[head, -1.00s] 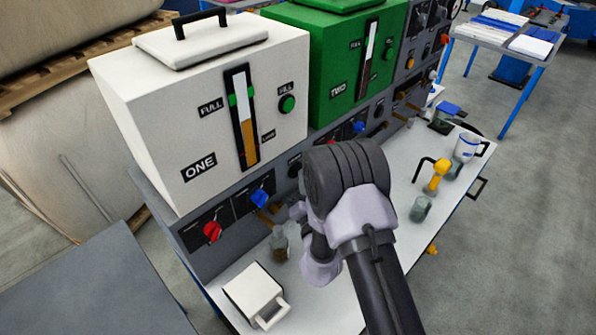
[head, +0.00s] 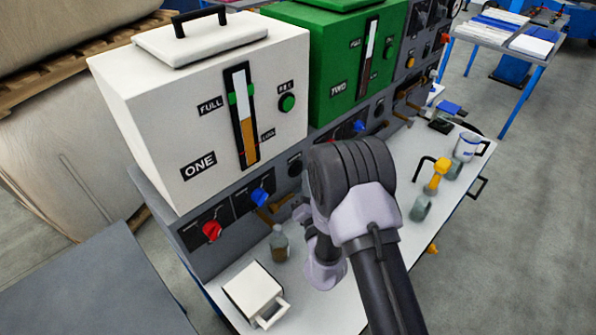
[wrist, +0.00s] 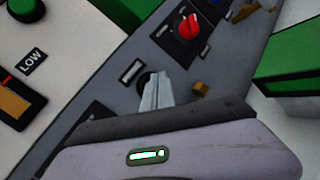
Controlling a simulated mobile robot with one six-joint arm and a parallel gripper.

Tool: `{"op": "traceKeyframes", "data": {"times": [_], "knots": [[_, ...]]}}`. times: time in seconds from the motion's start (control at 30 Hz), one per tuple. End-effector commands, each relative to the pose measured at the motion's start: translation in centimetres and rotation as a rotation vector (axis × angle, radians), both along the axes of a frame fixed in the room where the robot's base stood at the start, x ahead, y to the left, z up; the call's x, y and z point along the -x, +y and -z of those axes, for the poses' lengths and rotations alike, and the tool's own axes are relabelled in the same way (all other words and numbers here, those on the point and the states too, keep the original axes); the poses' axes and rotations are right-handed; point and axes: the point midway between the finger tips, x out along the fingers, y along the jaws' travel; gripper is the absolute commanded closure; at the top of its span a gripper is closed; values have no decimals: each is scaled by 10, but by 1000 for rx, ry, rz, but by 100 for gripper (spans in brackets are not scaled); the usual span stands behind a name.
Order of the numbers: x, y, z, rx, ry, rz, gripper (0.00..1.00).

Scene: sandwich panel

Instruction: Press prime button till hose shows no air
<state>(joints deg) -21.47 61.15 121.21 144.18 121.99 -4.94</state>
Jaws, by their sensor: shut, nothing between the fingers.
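A dark round button (wrist: 145,79) sits on the grey panel in the wrist view, beside a small label plate too blurred to read. It may be the prime button. My gripper (wrist: 157,76) is shut and empty, its fingertips in front of the button's right side and partly hiding it. I cannot tell whether they touch. In the head view a dark round button (head: 295,168) shows on the panel below the white tank ONE (head: 150,120), just left of my arm. My gripper (head: 299,211) is mostly hidden by the arm there. I cannot make out a hose or air in it.
A red knob (head: 212,230) and blue knob (head: 261,197) are on the panel's left. A bottle (head: 279,244) and white box (head: 254,293) stand on the bench. The green tank TWO (head: 335,75) stands behind. Cups and a yellow-topped item (head: 440,174) are at right.

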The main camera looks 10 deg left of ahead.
Motion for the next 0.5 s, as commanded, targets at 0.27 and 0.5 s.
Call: {"op": "traceKeyframes", "data": {"times": [0.27,0.5], "knots": [[4,-7,1,0,-1,2,100],[19,-26,2,1,0,1,100]]}}
